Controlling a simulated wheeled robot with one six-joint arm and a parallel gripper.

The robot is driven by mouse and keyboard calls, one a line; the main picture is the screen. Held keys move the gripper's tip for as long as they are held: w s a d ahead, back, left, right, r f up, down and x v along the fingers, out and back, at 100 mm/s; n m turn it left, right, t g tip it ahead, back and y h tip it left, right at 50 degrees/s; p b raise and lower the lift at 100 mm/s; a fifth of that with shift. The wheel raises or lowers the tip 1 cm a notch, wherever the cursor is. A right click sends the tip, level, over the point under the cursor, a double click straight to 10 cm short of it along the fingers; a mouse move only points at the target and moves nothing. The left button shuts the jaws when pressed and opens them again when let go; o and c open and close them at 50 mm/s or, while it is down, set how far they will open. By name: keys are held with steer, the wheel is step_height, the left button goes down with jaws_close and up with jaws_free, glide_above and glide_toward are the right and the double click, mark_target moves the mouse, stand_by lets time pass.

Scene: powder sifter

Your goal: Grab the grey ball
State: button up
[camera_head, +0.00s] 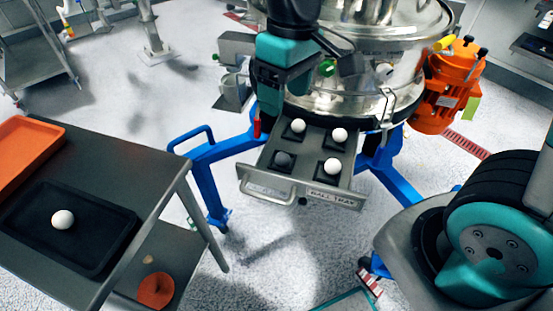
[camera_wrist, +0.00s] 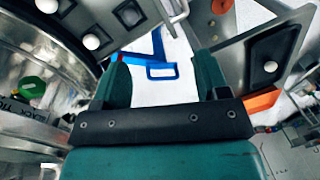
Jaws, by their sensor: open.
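The grey ball (camera_head: 282,159) sits on a dark square pad at the front left of the pulled-out metal ball tray (camera_head: 314,195) under the steel sifter. Three white balls share that tray, at the back left (camera_head: 298,125), back right (camera_head: 339,135) and front right (camera_head: 332,166). In the wrist view my gripper (camera_wrist: 163,72) is open, its two teal fingers apart with nothing between them. In the head view my arm hangs above and behind the tray, near the sifter.
The steel sifter (camera_head: 350,75) stands on blue legs (camera_head: 206,175), with an orange motor (camera_head: 450,88) at its right. At the left, a metal cart (camera_head: 112,165) bears a black tray (camera_head: 98,245) with a white ball (camera_head: 62,219) and an orange tray (camera_head: 22,150).

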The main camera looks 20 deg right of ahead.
steer(key=w+f+h, duration=0.2)
steer(key=w+f, duration=0.3)
steer(key=w, duration=0.2)
glide_above(283, 153)
steer(key=shift+g, duration=0.3)
steer(key=f, duration=1.1)
steer(key=shift+s+a+f, duration=0.1)
steer(key=shift+a, duration=0.3)
steer(key=shift+d+f+p, duration=0.2)
steer(key=shift+f+p, duration=0.05)
steer(key=shift+f, duration=1.2)
steer(key=shift+d+f+p, duration=0.15)
steer(key=shift+f+p, duration=0.05)
steer(key=shift+f, duration=1.2)
steer(key=c, duration=1)
